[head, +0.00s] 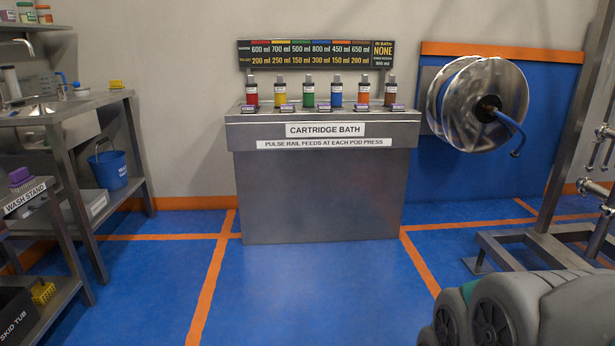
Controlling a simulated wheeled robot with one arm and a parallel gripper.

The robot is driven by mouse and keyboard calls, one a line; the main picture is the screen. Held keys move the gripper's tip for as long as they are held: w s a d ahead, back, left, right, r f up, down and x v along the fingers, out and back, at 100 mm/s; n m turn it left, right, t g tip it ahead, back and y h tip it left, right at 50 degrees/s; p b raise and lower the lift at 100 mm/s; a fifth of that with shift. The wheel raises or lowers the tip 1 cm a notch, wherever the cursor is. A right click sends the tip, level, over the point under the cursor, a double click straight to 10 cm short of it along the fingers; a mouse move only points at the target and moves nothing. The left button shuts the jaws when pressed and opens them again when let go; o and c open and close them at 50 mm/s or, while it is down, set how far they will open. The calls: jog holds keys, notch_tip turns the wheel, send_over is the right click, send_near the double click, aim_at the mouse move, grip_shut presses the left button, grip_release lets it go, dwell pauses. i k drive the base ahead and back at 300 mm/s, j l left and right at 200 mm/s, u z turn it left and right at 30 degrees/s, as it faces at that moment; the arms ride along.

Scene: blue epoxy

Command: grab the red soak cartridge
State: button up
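The red cartridge (252,96) stands upright at the left end of a row of colored cartridges on top of the grey cartridge bath (320,195). It has a dark cap and a pale label band. A small purple-topped pod (248,108) sits just in front of it. To its right stand a yellow cartridge (280,97), a green one (308,96), a blue one (336,96), an orange one (363,96) and a brown one (390,92). My gripper is not in view.
A sign board (316,54) hangs above the row. A metal bench with a blue bucket (109,168) stands at left. A hose reel (478,104) hangs at right, near a metal frame (530,245). The blue floor (300,290) before the bath is clear.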

aim_at(251, 87)
jog(key=i+u, duration=0.1)
jog(key=i, duration=0.35)
jog(key=i+l+u, duration=0.15)
jog(key=i, duration=0.35)
jog(key=i+l+u, duration=0.1)
jog(key=i, duration=0.35)
jog(key=i+l+u, duration=0.15)
jog(key=i, duration=0.3)
